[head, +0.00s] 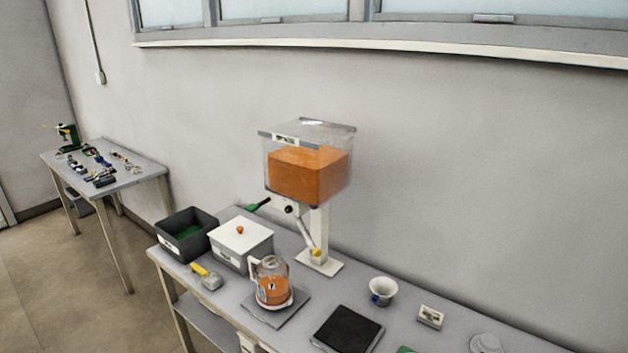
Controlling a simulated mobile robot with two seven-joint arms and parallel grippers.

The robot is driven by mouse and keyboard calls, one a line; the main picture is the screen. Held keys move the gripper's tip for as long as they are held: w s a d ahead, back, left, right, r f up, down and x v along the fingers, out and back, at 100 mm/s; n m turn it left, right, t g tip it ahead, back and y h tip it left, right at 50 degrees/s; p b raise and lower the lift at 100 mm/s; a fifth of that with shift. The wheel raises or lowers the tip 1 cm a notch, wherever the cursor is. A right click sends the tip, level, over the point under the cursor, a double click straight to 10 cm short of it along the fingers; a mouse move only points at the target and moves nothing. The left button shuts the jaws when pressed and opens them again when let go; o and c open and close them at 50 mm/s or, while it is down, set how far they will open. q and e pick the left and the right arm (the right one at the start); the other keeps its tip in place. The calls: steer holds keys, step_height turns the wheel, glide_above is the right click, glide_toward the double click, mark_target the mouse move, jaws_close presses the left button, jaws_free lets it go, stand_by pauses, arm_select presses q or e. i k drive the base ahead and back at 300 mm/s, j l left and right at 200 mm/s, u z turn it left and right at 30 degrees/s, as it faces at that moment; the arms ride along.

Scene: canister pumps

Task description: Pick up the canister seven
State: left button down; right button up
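A clear canister (272,284) with a white handle on its left side stands upright in the head view, low and left of centre. It is partly filled with orange material. A small white label on its front carries a dark mark that looks like a 7, though it is too small to be sure. The canister sits on a pale round base over a flat grey plate (291,310) on the table. Nothing touches it from above. Neither of my grippers is in view.
A dispenser with a clear hopper (308,165) of orange material stands behind the canister. A white lidded box (241,243), dark bin (187,235) and yellow-handled scoop (207,276) are left. A black pad (347,328) and white cup (382,291) are right. Another table (150,182) stands far left.

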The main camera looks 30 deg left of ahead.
mark_target(272, 277)
steer(key=u, duration=1.3)
steer(key=i+j+z, duration=0.1)
steer(key=z, duration=0.3)
steer(key=i+j+z, duration=0.1)
steer(key=j+z, duration=0.3)
steer(key=i+j+z, duration=0.2)
steer(key=j, duration=0.25)
steer(key=j+z, duration=0.2)
steer(key=j, duration=0.25)
steer(key=j+z, duration=0.15)
steer(key=j, duration=0.95)
steer(key=i, duration=0.05)
